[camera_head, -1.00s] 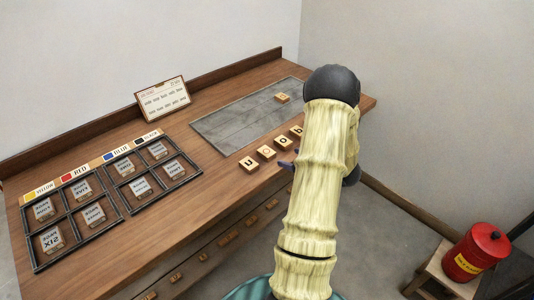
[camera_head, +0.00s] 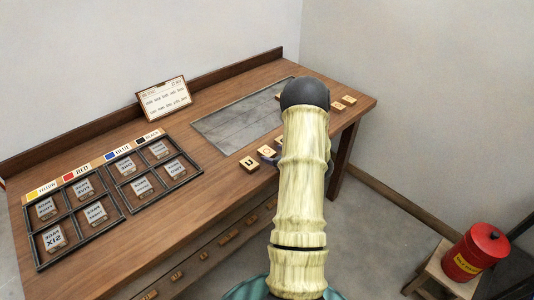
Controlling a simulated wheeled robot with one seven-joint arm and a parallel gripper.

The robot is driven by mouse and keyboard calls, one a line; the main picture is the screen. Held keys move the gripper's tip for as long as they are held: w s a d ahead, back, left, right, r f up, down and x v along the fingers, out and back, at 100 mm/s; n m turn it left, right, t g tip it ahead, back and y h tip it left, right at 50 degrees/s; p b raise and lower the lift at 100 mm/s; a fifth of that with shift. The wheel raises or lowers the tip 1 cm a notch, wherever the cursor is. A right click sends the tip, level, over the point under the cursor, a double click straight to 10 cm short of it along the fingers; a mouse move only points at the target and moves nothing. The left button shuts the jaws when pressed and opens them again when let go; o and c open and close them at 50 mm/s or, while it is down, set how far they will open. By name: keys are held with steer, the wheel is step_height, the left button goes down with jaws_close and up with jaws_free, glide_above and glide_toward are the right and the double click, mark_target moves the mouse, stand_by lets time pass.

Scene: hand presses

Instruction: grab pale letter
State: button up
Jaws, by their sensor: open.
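Pale wooden letter blocks lie in a row along the front of the table. The leftmost block (camera_head: 249,164) and the one beside it (camera_head: 266,150) show, the latter close to my gripper. Two more blocks (camera_head: 349,99) show to the right of my arm at the far end. Which one is the pale letter I cannot tell. My gripper (camera_head: 269,157) is open and mostly hidden behind my arm; only a dark bit shows at the arm's left edge, near the left blocks. The middle of the row is hidden by my arm.
A grey metal plate (camera_head: 225,127) lies in the table's middle, partly covered by my arm. Black-framed trays (camera_head: 121,200) with labelled blocks fill the left. A text card (camera_head: 164,98) stands at the back. A red can (camera_head: 476,252) sits on a stool at right.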

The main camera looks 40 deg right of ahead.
mark_target(268, 152)
steer(key=shift+x, duration=1.6)
steer(key=c, duration=1.1)
